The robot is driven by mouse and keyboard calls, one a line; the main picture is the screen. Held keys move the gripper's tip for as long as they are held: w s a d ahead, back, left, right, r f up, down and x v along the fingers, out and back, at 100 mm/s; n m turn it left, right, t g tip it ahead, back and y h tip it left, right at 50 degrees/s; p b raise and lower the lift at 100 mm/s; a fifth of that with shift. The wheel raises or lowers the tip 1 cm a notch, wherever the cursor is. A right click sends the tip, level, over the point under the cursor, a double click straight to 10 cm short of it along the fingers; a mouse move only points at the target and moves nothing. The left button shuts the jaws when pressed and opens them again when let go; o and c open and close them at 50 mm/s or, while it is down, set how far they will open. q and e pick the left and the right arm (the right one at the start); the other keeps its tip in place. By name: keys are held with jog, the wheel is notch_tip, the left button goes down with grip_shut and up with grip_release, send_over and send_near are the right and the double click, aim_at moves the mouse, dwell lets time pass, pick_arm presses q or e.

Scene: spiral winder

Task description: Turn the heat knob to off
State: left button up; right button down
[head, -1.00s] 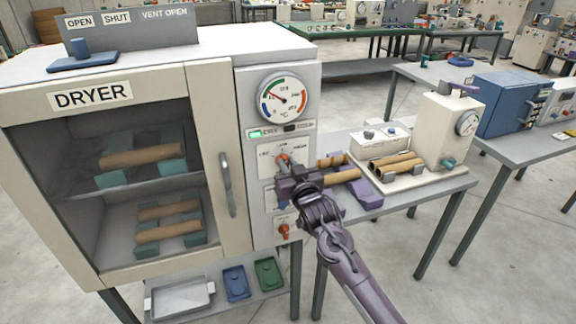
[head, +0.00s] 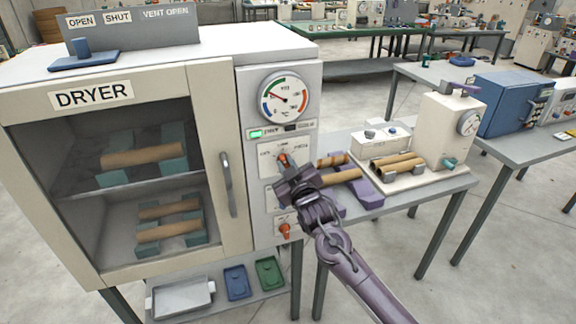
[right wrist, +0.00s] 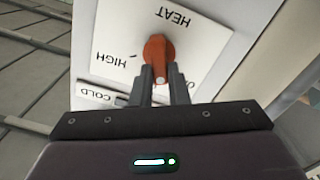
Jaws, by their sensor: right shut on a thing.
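The heat knob (right wrist: 157,50) is orange, on a white plate (right wrist: 112,37) marked HEAT and HIGH; a label at the right is mostly hidden by the knob and finger. My right gripper (right wrist: 162,85) is shut on the knob, with one finger on each side of its lower end. A pale spot shows on the knob's end between the fingers. In the head view the knob (head: 283,158) shows just above my right gripper (head: 285,172), on the dryer's (head: 94,95) control panel. The gripper hides part of the panel below. My left gripper is not in view.
A second orange knob (head: 285,231) sits lower on the panel, with a dial gauge (head: 285,97) above. The closed door's handle (head: 227,185) is left of the gripper. A bench (head: 440,184) with tubes (head: 397,163) and a winder stands close on the right.

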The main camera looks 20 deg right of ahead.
jog(key=n, duration=0.6)
jog(key=shift+a+f+n, duration=0.25)
jog(key=shift+f+n, duration=0.05)
dwell(0.5)
jog(key=c, duration=1.4)
grip_release()
jog(key=s+b, duration=0.3)
jog(key=s, duration=0.5)
jog(key=shift+w+d+f, duration=0.1)
jog(key=shift+d, duration=0.05)
